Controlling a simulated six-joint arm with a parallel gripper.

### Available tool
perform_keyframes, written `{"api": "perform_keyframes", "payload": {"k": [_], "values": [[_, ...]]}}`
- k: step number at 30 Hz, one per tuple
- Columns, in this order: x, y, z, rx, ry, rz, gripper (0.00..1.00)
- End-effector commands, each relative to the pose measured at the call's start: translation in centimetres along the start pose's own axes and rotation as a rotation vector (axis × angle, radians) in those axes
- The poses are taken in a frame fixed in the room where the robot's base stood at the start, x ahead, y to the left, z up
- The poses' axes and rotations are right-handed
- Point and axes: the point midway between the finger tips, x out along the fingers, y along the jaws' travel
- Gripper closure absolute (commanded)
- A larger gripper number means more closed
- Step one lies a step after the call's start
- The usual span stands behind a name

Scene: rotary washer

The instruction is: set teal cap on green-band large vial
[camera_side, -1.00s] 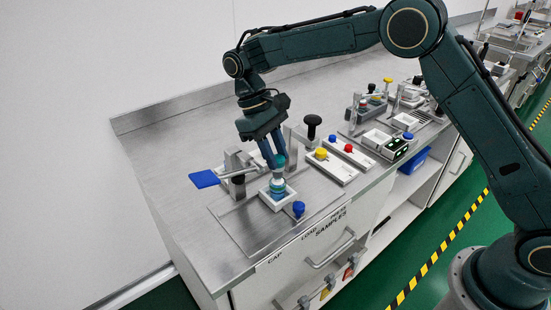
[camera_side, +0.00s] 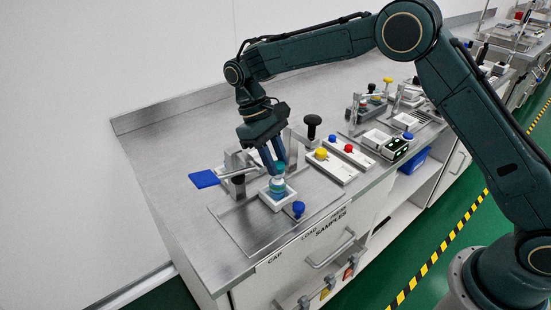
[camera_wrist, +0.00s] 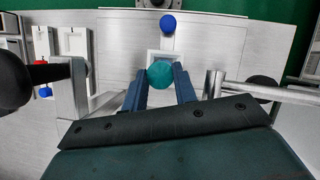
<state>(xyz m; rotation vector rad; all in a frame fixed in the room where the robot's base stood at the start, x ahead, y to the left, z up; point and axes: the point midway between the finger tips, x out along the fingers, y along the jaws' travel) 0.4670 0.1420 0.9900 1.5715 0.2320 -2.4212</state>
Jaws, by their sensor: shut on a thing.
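My gripper (camera_side: 280,167) is shut on the teal cap (camera_side: 278,168), pointing down over the white square holder (camera_side: 267,203). In the wrist view the cap (camera_wrist: 161,74) is a round teal disc between the two blue fingers. The large vial (camera_side: 277,186) stands upright in the holder, directly below the cap. In the wrist view the cap and fingers hide the vial.
A blue knob (camera_side: 298,208) stands in front of the holder. White blocks with yellow and red buttons (camera_side: 348,148) lie to the right. The bench's left side is clear.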

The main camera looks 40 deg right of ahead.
Motion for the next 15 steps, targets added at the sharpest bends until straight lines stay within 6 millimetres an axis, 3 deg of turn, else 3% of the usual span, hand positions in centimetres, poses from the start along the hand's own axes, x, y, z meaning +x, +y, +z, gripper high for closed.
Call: {"api": "perform_keyframes", "payload": {"k": [15], "values": [[-0.72, 0.0, 0.3, 0.0, 0.001, 0.0, 0.92]]}}
